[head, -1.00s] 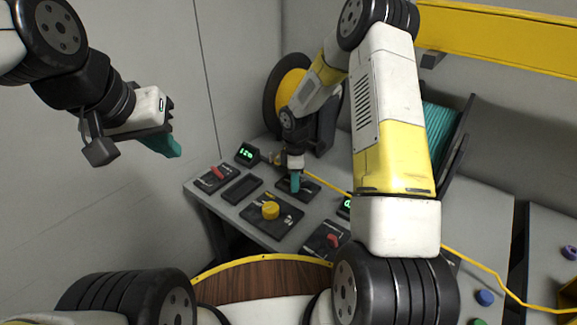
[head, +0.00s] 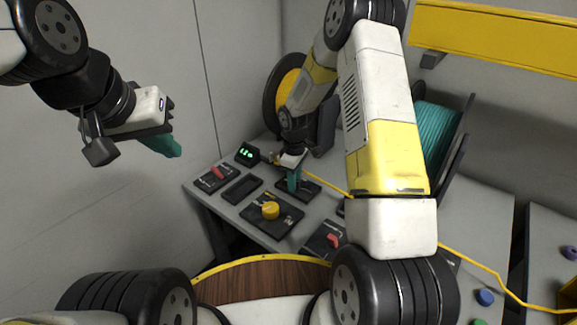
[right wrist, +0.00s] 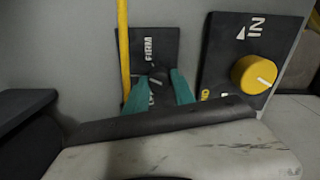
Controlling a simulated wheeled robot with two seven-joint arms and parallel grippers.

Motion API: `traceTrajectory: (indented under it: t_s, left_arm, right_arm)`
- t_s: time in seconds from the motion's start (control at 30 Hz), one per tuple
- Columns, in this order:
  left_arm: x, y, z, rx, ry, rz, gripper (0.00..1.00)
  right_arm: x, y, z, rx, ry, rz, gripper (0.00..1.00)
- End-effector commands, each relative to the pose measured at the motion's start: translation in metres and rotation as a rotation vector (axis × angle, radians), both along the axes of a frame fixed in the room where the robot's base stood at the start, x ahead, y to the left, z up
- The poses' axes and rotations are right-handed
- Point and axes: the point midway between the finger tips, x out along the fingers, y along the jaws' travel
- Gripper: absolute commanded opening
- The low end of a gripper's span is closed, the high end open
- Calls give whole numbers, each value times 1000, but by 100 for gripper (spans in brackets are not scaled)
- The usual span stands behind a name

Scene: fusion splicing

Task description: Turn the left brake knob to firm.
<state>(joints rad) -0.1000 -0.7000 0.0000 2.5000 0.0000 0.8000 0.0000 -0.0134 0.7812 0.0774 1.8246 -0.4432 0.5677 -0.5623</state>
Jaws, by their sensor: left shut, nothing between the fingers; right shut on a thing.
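In the head view the right gripper (head: 294,180) points down at the plate and hides the knob. My left gripper (head: 172,149) is shut and empty, held in the air at the left, well away from the panel.
A yellow knob on a black plate (head: 270,210) sits close to the brake plate; it also shows in the right wrist view (right wrist: 255,74). A yellow cable (right wrist: 124,50) runs past the brake plate's edge. Red-lever plates, a green display (head: 247,153) and cable reels (head: 438,130) stand around.

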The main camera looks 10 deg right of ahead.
Motion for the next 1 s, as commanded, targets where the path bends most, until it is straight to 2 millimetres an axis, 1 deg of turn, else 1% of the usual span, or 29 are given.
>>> traceTrajectory:
  t_s: [0.3, 0.5, 0.7, 1.0]
  left_arm:
    - [0, 0, 0, 0, 0, 0, 0]
    - [0, 0, 0, 0, 0, 0, 0]
    - [0, 0, 0, 0, 0, 0, 0]
    - [0, 0, 0, 0, 0, 0, 0]
  right_arm:
    - [1, 0, 1, 0, -2, -288, 0]
    - [1, 0, 1, -1, -2, -434, 0]
    - [2, 0, 1, -1, -2, -536, 0]
    - [2, 0, 1, -1, -2, -601, 0]
